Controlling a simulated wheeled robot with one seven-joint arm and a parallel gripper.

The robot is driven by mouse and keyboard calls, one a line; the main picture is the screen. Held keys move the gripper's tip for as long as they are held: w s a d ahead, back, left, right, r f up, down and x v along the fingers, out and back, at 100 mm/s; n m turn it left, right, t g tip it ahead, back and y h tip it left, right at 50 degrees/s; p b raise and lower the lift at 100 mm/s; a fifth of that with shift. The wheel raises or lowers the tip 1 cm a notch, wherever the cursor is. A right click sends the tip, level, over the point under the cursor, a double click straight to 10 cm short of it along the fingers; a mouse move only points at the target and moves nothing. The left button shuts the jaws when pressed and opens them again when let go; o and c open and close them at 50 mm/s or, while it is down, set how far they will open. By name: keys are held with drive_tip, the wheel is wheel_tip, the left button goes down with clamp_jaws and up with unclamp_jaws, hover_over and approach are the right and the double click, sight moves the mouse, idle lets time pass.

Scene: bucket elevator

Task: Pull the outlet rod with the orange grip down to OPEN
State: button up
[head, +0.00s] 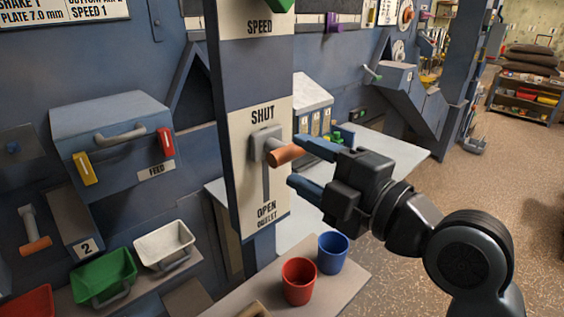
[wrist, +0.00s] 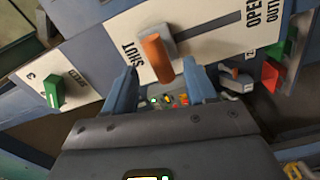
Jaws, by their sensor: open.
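The outlet rod's orange grip (head: 285,154) sticks out from a grey block near the SHUT label, at the top of a vertical slot. The slot runs down the white outlet plate (head: 246,190) to the OPEN label at its bottom. My gripper (head: 308,163) is open, its blue fingers pointing left at the grip in the head view. In the wrist view, the orange grip (wrist: 157,57) lies ahead of and between the two fingertips of my gripper (wrist: 163,78). Whether the fingers touch it cannot be told.
A red cup (head: 298,282) and a blue cup (head: 333,253) stand on the ledge below the plate. A FEED box (head: 115,140) and green and white bins (head: 104,277) are at left. Above is the SPEED panel (head: 258,25). Open floor lies at right.

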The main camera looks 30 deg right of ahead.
sight(292, 156)
drive_tip(key=p+x, duration=0.1)
drive_tip(key=x, duration=0.3)
drive_tip(key=shift+r, duration=0.1)
drive_tip(key=shift+w+a, duration=0.15)
drive_tip(key=shift+w, duration=0.55)
clamp_jaws()
